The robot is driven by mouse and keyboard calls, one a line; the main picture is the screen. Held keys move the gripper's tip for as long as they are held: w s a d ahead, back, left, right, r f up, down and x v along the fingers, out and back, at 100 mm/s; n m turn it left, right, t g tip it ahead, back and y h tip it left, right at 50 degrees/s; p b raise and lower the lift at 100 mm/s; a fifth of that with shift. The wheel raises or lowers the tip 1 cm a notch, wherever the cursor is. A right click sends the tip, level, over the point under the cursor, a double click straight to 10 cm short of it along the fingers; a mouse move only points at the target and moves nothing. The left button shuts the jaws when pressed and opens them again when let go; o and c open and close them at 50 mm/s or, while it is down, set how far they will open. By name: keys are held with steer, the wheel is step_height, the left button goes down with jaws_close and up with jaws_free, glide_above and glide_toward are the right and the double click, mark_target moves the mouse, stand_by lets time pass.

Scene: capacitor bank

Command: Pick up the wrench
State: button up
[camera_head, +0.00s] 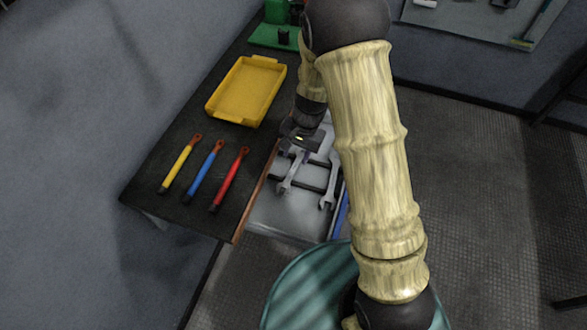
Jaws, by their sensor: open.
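Two grey open-ended wrenches lie in a light grey drawer or tray (283,220) beside the dark bench. The left wrench (288,178) is below my gripper in the picture, and its upper end runs up under or behind the gripper. The right wrench (329,190) lies next to it, partly hidden at the top by my arm. Dark bars lie across or beneath them. My gripper (299,146) is open, at the upper end of the left wrench. I cannot tell whether it touches it.
The dark workbench (160,155) on the left holds a yellow tray (213,112) and yellow-, blue- and red-handled tools (229,180). A green object (270,36) stands at its far end. A brown bench edge (246,212) borders the drawer. Open floor (480,200) lies to the right.

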mark_target(293, 169)
steer(key=shift+s+a+f+p, duration=0.1)
steer(key=shift+a+f+p, duration=0.1)
steer(key=shift+f, duration=1.1)
steer(key=shift+s+a+f+p, duration=0.1)
steer(key=shift+f+p, duration=0.05)
steer(key=shift+f, duration=1.15)
jaws_close()
